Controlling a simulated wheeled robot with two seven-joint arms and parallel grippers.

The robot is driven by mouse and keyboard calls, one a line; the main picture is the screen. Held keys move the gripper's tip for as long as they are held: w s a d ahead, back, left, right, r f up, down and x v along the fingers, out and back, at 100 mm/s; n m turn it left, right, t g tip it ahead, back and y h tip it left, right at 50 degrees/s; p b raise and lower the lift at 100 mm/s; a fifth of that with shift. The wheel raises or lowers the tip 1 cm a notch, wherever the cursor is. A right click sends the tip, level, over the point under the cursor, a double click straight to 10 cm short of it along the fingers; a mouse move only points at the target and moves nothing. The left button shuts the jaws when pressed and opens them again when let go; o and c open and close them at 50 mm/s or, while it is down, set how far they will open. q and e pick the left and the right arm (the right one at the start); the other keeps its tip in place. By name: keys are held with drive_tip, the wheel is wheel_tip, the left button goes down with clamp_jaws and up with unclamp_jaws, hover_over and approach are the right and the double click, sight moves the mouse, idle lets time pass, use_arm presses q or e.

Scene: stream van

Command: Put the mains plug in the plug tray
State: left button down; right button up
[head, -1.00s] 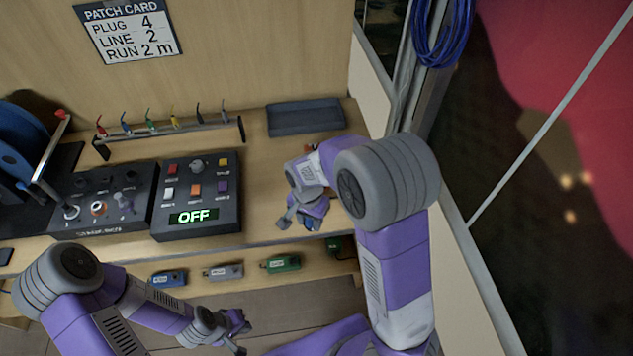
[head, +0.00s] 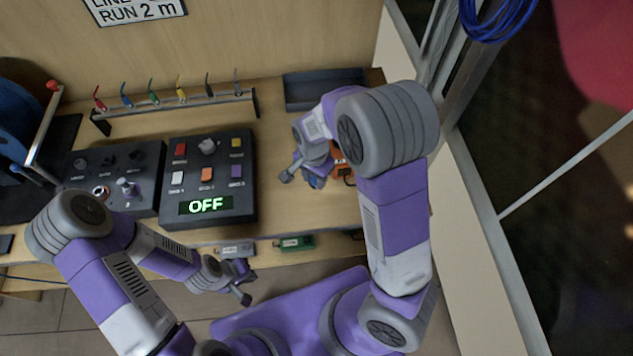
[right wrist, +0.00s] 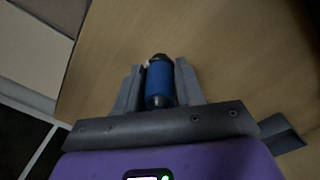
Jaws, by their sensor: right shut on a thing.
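The mains plug, a blue cylinder with dark ends (right wrist: 160,83), is between the two grey fingers of my right gripper (right wrist: 158,88) in the right wrist view. My right gripper (head: 302,178) is shut on it over the right part of the bench in the head view; the blue body (head: 316,181) is partly hidden there. The plug tray, a shallow dark grey tray (head: 325,104), sits at the bench's back right, beyond the gripper. A dark corner, likely the tray (right wrist: 281,137), shows in the wrist view. My left gripper (head: 246,283) is open and empty in front of the bench.
An orange item (head: 341,163) lies just right of my right gripper, partly hidden by the arm. A button panel (head: 207,187) reading OFF and a rack of coloured leads (head: 180,107) stand to the left. Bare bench lies between panel and tray.

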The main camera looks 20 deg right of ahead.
sight(315, 184)
drive_tip(key=shift+f+b, duration=0.55)
drive_tip(key=shift+f, duration=1.35)
drive_tip(key=shift+f, duration=0.15)
drive_tip(key=o, duration=1.1)
drive_tip(key=shift+o, duration=0.3)
